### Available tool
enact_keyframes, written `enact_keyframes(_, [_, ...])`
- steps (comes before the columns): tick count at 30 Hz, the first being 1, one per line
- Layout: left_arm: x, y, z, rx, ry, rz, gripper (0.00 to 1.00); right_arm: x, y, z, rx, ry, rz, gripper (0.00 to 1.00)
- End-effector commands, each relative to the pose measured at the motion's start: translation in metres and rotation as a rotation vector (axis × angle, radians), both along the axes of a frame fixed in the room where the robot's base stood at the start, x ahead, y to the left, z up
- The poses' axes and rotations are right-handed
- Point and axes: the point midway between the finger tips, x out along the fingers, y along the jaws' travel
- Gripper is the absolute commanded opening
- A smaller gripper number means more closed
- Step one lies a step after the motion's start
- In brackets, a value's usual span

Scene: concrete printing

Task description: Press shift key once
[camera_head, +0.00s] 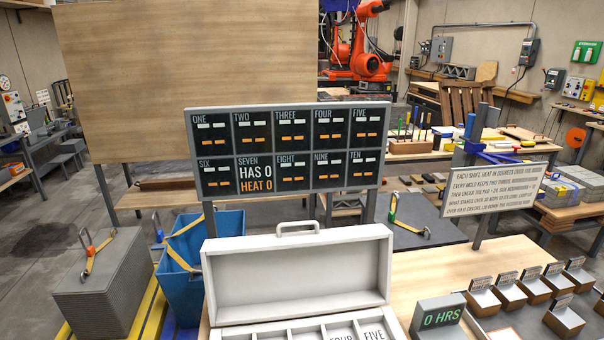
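No key marked shift can be made out in the head view. A small dark block with a green "0 HRS" display (443,317) stands on the wooden table at the lower right, its lower part cut off by the frame edge. A black board (290,150) has cells ONE to TEN; SEVEN reads "HAS 0, HEAT 0", the others show dashes. A white sign (492,190) to the right carries text beginning "Each shift". Neither of my grippers is in view.
An open grey case (300,270) with its lid up and numbered compartments stands at the front centre. Several small labelled blocks (508,291) sit at the right. A blue bin (201,262) and grey stack (105,280) are left. Bare tabletop (440,268) lies behind the display.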

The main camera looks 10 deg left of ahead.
Motion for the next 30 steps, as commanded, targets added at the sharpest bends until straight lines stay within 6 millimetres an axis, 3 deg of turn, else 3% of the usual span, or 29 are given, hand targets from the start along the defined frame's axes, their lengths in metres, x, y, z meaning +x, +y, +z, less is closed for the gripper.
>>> enact_keyframes(12, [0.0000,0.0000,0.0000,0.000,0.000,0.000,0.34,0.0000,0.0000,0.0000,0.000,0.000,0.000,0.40])
enact_keyframes(17, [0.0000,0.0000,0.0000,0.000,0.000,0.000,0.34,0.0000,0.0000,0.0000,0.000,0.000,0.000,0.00])
enact_keyframes(30, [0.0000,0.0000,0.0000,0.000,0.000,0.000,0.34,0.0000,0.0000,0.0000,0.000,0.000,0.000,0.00])
